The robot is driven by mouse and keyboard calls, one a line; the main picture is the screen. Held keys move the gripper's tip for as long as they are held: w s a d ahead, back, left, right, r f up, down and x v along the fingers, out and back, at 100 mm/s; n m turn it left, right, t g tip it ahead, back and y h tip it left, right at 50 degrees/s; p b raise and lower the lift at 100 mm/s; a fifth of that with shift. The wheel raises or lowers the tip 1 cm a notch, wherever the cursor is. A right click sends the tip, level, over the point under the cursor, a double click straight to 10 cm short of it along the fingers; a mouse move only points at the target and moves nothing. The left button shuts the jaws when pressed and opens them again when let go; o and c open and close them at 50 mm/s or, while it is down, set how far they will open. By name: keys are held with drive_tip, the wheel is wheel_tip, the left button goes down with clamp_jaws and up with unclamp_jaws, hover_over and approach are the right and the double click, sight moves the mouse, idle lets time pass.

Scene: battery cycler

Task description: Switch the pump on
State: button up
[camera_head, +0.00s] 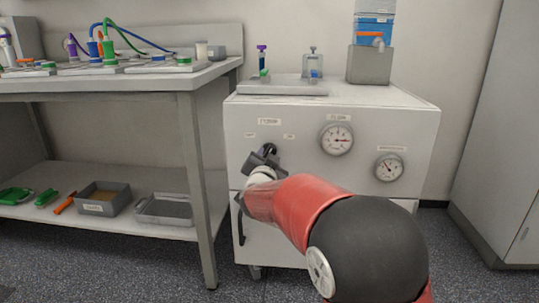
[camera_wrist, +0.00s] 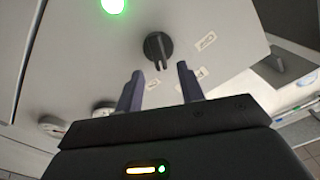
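A round black knob (camera_wrist: 158,46) with a narrow grip bar is on the front panel of a white cabinet (camera_head: 300,125). In the head view the dark knob (camera_head: 270,149) is partly hidden by my gripper (camera_head: 262,160). In the wrist view my gripper (camera_wrist: 160,72) is open and empty. Its two fingers point at the knob, one on each side of the bar's end, and appear short of touching it. A lit green lamp (camera_wrist: 113,5) is on the same panel. Small labels (camera_wrist: 205,41) sit beside the knob; their words are too small to read.
Two round gauges (camera_head: 337,139) are on the panel right of the knob. A black door handle (camera_head: 241,219) is below. Glassware and a container with blue liquid (camera_head: 374,28) stand on top. A workbench (camera_head: 150,83) with cables and trays is at left.

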drive_tip(key=s, duration=0.3)
drive_tip(key=shift+s+a, duration=0.1)
drive_tip(key=shift+s, duration=0.3)
drive_tip(key=s+d+r+n+g+y+p, duration=0.2)
drive_tip(key=s+d+r+y+p, duration=0.1)
drive_tip(key=s+d+r, duration=0.2)
drive_tip(key=s+d+f+n+g+p, duration=0.1)
drive_tip(key=s+d, duration=0.4)
drive_tip(key=s, duration=0.6)
drive_tip(key=s+d+f+n+g+h+p, duration=0.1)
drive_tip(key=s+d+g, duration=0.4)
drive_tip(key=s, duration=0.6)
drive_tip(key=s+d+f+n+g+h+p, duration=0.1)
drive_tip(key=s+d+g+p, duration=0.3)
drive_tip(key=s, duration=0.7)
drive_tip(key=shift+d+f+n+p, duration=0.5)
drive_tip(key=shift+d+n, duration=0.3)
drive_tip(key=shift+d, duration=0.2)
